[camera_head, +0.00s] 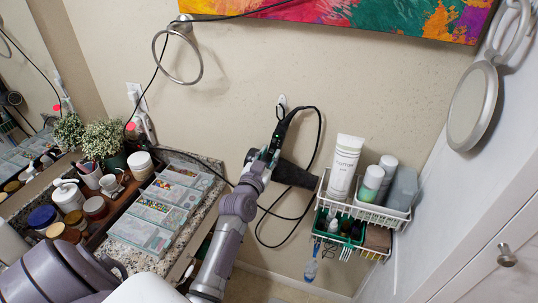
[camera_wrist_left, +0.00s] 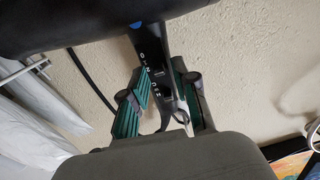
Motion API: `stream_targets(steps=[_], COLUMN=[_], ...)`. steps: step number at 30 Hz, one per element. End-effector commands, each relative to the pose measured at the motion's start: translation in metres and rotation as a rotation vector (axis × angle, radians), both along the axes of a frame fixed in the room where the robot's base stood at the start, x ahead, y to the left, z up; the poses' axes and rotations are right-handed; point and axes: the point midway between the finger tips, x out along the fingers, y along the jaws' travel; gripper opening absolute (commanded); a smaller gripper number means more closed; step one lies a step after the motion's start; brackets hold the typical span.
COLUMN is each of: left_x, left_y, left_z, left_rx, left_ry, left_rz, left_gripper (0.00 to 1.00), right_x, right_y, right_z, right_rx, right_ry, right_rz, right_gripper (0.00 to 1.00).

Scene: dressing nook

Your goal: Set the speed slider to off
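A black hair dryer (camera_head: 292,174) hangs by the beige wall, its handle pointing up and its dark barrel pointing right. In the left wrist view its handle (camera_wrist_left: 151,62) carries white markings and a blue button. The slider's position is too small to read. My left gripper (camera_head: 264,157) is at the handle. In the left wrist view its two green-padded fingers (camera_wrist_left: 163,103) are apart, one on each side of the handle. Whether the pads press on it is not clear. My right gripper is not in view.
A white wire rack (camera_head: 372,212) with a tube and bottles hangs right of the dryer. A granite counter (camera_head: 206,205) with clear organizers and jars is at left.

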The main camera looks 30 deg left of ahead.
Motion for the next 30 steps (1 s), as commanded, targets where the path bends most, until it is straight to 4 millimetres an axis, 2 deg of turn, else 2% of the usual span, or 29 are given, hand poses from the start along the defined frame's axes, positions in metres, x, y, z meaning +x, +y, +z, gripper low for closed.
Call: stream_targets(steps=[1, 4, 14, 21, 28, 29, 30], left_x=[0.000, 0.000, 0.000, -0.002, -0.003, -0.003, -0.003], left_y=[0.000, 0.000, 0.000, 0.003, 0.003, 0.003, 0.003], left_z=[0.000, 0.000, 0.000, -0.023, -0.023, -0.023, -0.024], left_rx=[0.000, 0.000, 0.000, 0.002, -0.001, -0.001, -0.001], left_ry=[0.000, 0.000, 0.000, 0.001, 0.003, 0.004, 0.004], left_rz=[0.000, 0.000, 0.000, -0.001, -0.001, 0.000, 0.000], left_gripper=[0.16, 0.00, 0.00, 0.00, 0.00, 0.13, 0.20], right_x=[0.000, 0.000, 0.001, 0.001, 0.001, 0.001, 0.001], right_y=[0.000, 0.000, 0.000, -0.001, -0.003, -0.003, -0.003], right_z=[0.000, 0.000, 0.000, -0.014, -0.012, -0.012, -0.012], right_rx=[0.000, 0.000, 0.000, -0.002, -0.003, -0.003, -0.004], right_ry=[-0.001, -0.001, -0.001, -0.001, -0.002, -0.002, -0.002], right_rz=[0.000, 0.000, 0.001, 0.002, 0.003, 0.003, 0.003], right_gripper=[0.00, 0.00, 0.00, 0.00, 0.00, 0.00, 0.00])
